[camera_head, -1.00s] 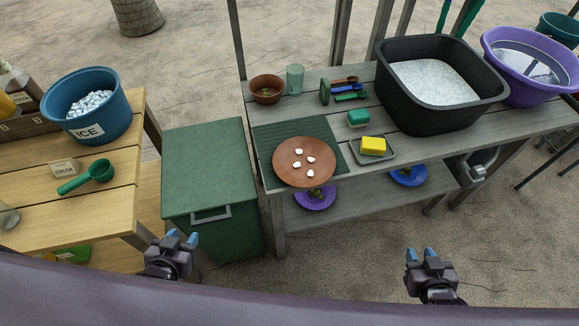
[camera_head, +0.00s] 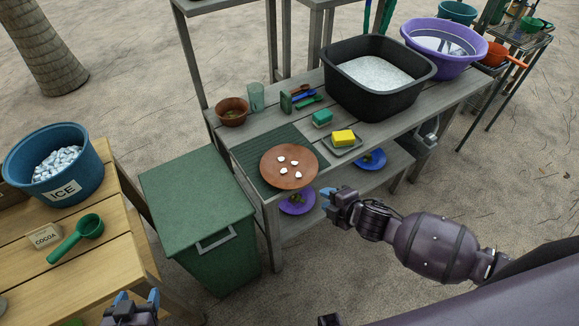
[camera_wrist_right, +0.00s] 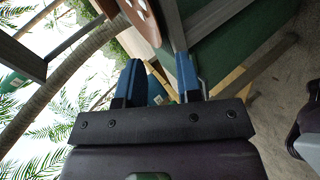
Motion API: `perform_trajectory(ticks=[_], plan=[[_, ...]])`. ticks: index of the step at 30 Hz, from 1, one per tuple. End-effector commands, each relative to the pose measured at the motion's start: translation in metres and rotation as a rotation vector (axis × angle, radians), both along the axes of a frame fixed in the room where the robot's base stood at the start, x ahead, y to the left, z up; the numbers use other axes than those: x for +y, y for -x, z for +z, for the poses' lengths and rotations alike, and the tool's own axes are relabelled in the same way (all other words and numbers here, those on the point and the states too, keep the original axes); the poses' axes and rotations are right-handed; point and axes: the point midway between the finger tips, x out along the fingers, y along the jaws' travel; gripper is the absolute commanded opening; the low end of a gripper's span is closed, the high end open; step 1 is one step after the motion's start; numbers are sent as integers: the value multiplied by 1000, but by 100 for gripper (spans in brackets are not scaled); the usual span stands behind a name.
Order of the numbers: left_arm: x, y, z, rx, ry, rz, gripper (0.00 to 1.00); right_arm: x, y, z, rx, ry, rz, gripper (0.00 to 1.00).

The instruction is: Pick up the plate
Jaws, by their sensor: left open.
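A round brown plate (camera_head: 270,170) with several white pieces on it rests on a dark green ribbed mat (camera_head: 247,148) at the table's front left. It also shows at the top of the right wrist view (camera_wrist_right: 147,30). A purple plate (camera_head: 294,207) with dark scraps and a blue plate (camera_head: 362,161) sit on the shelf below. My right gripper (camera_head: 328,201) is in front of the table, to the right of and nearer me than the brown plate. Its blue fingers (camera_wrist_right: 160,72) are apart and empty. My left gripper (camera_head: 136,298), open and empty, is at the bottom left.
A green bin (camera_head: 198,205) stands left of the grey table. A yellow sponge (camera_head: 343,137) on a tray, a brown bowl (camera_head: 232,111) and a black tub (camera_head: 365,105) share the tabletop. A wooden table with a blue ice bucket (camera_head: 78,190) is at left.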

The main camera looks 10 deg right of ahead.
Motion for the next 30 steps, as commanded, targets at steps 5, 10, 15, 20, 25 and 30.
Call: perform_trajectory(ticks=[5, 10, 15, 20, 25, 30], plan=[[0, 0, 1, 0, 1, 1, 61, -16, -18, 3, -47, 142, 81, 32], [-1, 2, -2, 3, 2, 2, 61, -13, -31, -5, -54, 168, 96, 32], [-2, 4, -9, 10, 5, 3, 61, -4, -51, -19, -54, 164, 95, 32], [-1, 5, -12, 12, 4, 3, 61, 1, -62, -26, -52, 164, 93, 32], [-1, 5, -13, 13, 4, 3, 61, 6, -69, -30, -53, 163, 94, 32], [-1, 6, -18, 17, 4, 3, 61, 18, -85, -42, -53, 161, 94, 32]])
